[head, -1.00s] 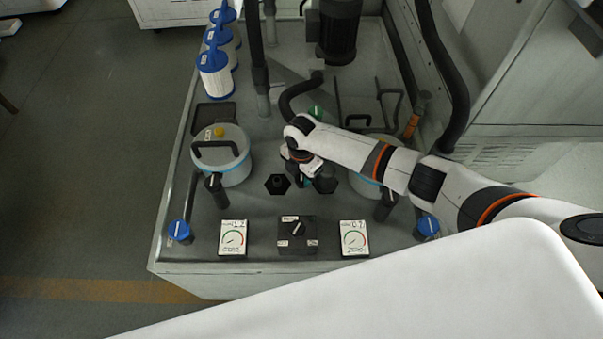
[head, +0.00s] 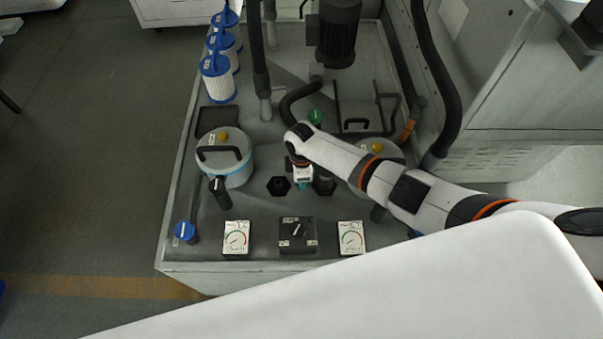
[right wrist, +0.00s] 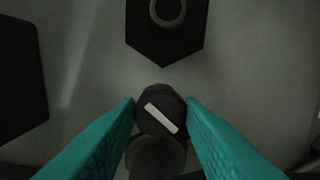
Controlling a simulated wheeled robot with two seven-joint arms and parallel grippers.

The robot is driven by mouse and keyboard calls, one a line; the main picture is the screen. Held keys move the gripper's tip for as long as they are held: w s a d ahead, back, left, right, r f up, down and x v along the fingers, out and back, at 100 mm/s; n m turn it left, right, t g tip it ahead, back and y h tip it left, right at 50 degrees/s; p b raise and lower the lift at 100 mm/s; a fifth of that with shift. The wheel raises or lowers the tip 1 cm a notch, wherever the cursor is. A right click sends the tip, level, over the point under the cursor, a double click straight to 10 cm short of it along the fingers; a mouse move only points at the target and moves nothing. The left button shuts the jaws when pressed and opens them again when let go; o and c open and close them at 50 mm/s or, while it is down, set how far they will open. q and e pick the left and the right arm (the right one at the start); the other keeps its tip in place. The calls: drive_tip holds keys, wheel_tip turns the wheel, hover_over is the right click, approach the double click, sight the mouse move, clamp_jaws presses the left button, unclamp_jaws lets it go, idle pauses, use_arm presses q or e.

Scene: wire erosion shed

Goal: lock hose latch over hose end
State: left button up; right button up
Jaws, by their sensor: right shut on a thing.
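In the right wrist view my right gripper (right wrist: 160,118) has its teal fingers closed on the sides of a small black round-faced piece (right wrist: 158,104) with a white bar on it, which I take for the hose latch. A dark cylindrical part (right wrist: 156,158), perhaps the hose end, shows just below it; I cannot tell whether the latch is over it. In the head view my right gripper (head: 303,185) points down at the console, between a black hexagonal fitting (head: 279,186) and a dark upright cylinder (head: 325,184). My left gripper is not in view.
Lidded canisters stand at left (head: 224,170) and right, the right one partly behind my arm. Two gauges (head: 236,238) and a black switch box (head: 297,235) line the front edge. A green knob (head: 315,116) and a black curved hose (head: 293,98) lie behind.

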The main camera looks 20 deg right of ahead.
drive_tip(key=m+p, duration=0.2)
drive_tip(key=m, duration=0.3)
drive_tip(key=shift+r+m, duration=0.1)
drive_tip(key=shift+m, duration=0.2)
drive_tip(key=shift+m+p, duration=0.7)
drive_tip(key=shift+m, duration=1.4)
drive_tip(key=o, duration=1)
